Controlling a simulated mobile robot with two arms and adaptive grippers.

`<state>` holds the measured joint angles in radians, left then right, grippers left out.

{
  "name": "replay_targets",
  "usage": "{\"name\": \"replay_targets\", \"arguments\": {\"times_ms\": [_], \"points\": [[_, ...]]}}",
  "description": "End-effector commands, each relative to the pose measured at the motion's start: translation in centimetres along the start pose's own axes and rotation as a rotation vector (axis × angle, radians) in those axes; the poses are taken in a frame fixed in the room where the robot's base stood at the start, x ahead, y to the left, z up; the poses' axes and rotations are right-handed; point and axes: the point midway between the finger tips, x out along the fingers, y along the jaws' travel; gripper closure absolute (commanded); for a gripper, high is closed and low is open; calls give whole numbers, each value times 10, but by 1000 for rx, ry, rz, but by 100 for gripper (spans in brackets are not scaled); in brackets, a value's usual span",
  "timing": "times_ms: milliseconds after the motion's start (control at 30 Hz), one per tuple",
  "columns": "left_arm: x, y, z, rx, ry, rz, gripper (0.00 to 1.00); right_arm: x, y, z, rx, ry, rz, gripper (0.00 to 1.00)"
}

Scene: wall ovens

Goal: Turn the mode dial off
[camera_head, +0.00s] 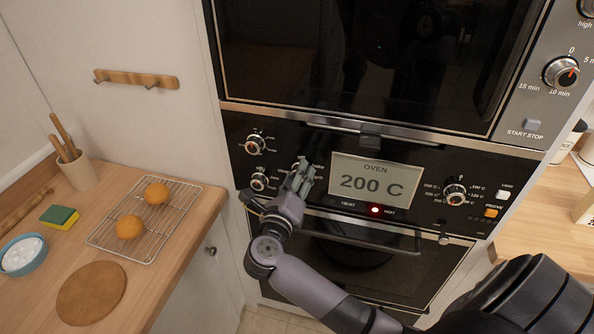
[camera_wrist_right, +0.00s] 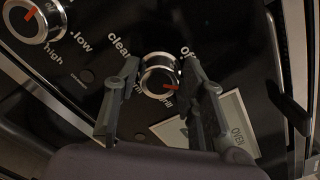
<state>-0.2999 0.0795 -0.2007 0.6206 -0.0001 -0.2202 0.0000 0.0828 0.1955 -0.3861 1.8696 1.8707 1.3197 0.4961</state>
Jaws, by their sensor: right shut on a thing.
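The mode dial (camera_wrist_right: 157,74), a silver-rimmed knob with a red pointer mark, shows in the right wrist view. Labels "clean" and "off" are printed around it. The red mark points down and to the right in that view, away from "off". My right gripper (camera_wrist_right: 160,86) has one finger on each side of the dial and is shut on it. In the head view, my right gripper (camera_head: 301,172) is at the oven panel (camera_head: 330,151), left of the display, and mostly hides the dial. My left gripper is not in view.
The display (camera_head: 375,180) reads "OVEN 200 C", with a lit red light (camera_head: 375,210) below. Two smaller dials (camera_head: 255,144) sit left of my gripper, a temperature dial (camera_head: 455,194) right. An oven handle (camera_head: 365,131) runs above. A counter (camera_head: 165,265) with oranges (camera_head: 130,227) is at left.

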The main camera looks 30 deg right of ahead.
Motion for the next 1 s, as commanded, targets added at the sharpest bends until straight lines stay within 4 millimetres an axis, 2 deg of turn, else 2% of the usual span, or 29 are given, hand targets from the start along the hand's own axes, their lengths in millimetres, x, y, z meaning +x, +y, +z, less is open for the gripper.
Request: {"name": "replay_targets", "arguments": {"times_ms": [33,500,800,1000], "points": [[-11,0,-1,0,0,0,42,-1,-3,3,-45,4,3,90],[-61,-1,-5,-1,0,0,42,-1,-1,3,-484,3,4,90],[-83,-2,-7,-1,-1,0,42,-1,2,1,-695,0,4,90],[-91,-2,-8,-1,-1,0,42,-1,3,0,-775,0,4,90]]}}
